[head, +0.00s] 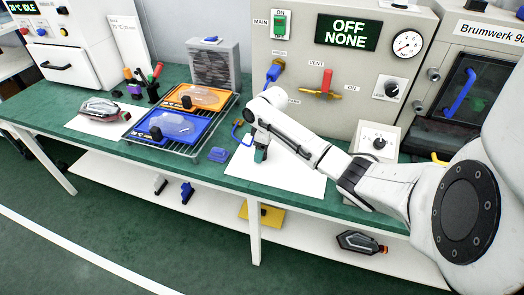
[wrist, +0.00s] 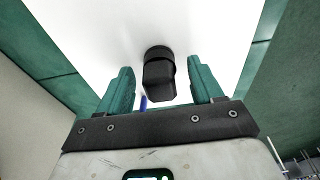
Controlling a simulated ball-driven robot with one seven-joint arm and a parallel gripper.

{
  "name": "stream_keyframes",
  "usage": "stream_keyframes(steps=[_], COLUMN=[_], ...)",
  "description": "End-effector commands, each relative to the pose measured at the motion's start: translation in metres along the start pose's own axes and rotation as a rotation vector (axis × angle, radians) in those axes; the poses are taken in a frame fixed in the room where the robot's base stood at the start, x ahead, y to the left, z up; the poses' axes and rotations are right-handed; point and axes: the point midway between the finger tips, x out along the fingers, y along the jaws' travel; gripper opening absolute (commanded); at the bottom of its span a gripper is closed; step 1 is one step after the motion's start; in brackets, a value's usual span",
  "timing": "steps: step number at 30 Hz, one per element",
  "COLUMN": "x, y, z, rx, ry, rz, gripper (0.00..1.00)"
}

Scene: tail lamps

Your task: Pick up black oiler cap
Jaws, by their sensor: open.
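The black oiler cap (wrist: 159,75) is on the white sheet (wrist: 95,30) in the wrist view. It is a dark, short piece with a rounded end and a blockier part nearer my gripper. My gripper (wrist: 160,68) is open, with one green finger on each side of the cap. A gap shows between each finger and the cap. In the head view my gripper (head: 260,155) points down over the white sheet, and I cannot make out the cap there.
A wire rack (head: 205,148) with orange (head: 216,94) and blue (head: 186,117) trays stands left of my gripper. A blue piece (head: 218,154) lies on the green bench nearby. The grey panel (head: 330,85) rises behind. A clear lamp (head: 100,107) lies far left.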

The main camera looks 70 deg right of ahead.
Motion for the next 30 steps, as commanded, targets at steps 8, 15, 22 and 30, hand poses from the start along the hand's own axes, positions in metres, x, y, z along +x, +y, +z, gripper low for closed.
stream_keyframes(steps=[8, 15, 22, 30], x=[-0.0002, -0.0002, -0.0003, -0.0053], y=[-0.0001, -0.0002, -0.0001, 0.0000], z=[0.0000, 0.0000, 0.0000, -0.0011], rx=[0.000, 0.000, 0.000, 0.000], ry=[0.000, 0.000, 0.000, 0.001], rz=[0.000, 0.000, 0.000, 0.000], gripper=[0.44, 0.21, 0.09, 0.09])
